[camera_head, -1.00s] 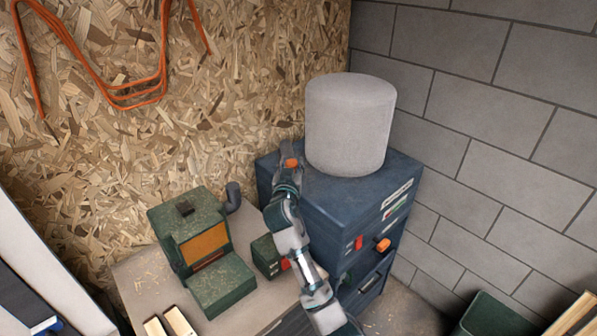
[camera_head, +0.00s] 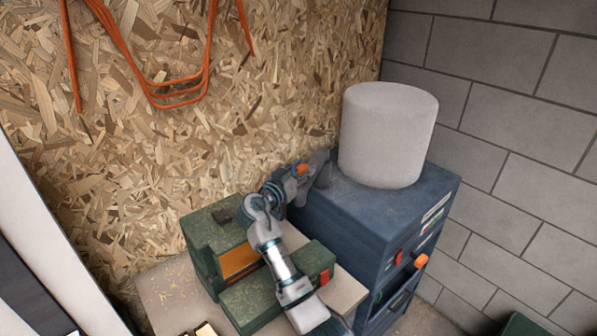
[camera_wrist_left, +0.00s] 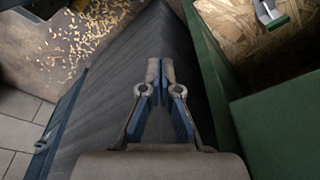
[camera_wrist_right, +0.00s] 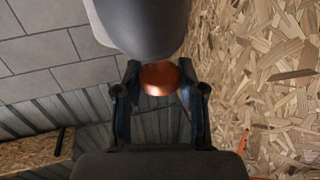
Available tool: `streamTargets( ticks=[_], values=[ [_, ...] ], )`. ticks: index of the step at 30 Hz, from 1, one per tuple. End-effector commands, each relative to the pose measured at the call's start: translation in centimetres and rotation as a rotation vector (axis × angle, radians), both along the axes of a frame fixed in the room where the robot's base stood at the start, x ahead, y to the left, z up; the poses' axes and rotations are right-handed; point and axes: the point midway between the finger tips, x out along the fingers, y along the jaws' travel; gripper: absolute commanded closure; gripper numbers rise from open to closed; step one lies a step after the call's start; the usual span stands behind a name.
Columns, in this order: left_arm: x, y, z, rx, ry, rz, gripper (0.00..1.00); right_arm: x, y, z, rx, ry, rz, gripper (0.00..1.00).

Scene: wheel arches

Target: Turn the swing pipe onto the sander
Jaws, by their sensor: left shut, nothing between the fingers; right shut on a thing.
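The sander (camera_head: 206,236) is a green machine with an orange panel, left of the blue cabinet. The swing pipe (camera_head: 319,167) is grey and sits at the cabinet's left back edge, partly hidden by my arm. It also shows in the right wrist view (camera_wrist_right: 140,22). My right gripper (camera_wrist_right: 159,88) is shut on the pipe's orange knob (camera_wrist_right: 160,78), which also shows in the head view (camera_head: 301,169). My right arm covers part of the sander; its outlet is hidden. My left gripper (camera_wrist_left: 161,66) is shut and empty over a dark surface beside a green wall; the head view does not show it.
A large pale cylinder (camera_head: 388,135) stands on the blue cabinet (camera_head: 345,212). A small green box (camera_head: 320,262) with a red switch is close to my right arm. Orange hoses (camera_head: 180,98) hang on the chipboard wall (camera_head: 290,70). A block wall closes off the right.

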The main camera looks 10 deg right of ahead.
Motion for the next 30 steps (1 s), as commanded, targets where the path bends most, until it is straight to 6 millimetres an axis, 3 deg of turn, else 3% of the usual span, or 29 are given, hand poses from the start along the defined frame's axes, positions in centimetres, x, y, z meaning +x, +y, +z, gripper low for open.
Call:
streamTargets(
  ticks=[8,9,12,23,30],
  values=[
    [0.0,0.3,-0.1,-0.004,0.002,-0.001,1.0,0.0,-0.2,0.8,-0.005,-0.014,0.0,1.0],
    [0.0,0.3,-0.1,-0.004,0.002,-0.001,1.0,0.0,-0.2,0.8,-0.005,-0.014,0.0,0.53],
    [0.0,0.3,-0.2,-0.004,0.002,-0.001,1.0,0.0,-0.1,0.7,-0.005,-0.012,0.0,0.34],
    [-0.2,0.3,-0.1,-0.004,0.0,0.0,1.0,-0.5,0.8,0.5,-0.007,-0.008,0.001,0.34],
    [-0.1,0.3,-0.1,-0.004,0.0,0.0,1.0,-3.9,3.6,0.4,-0.007,-0.01,0.002,0.34]
  ],
)
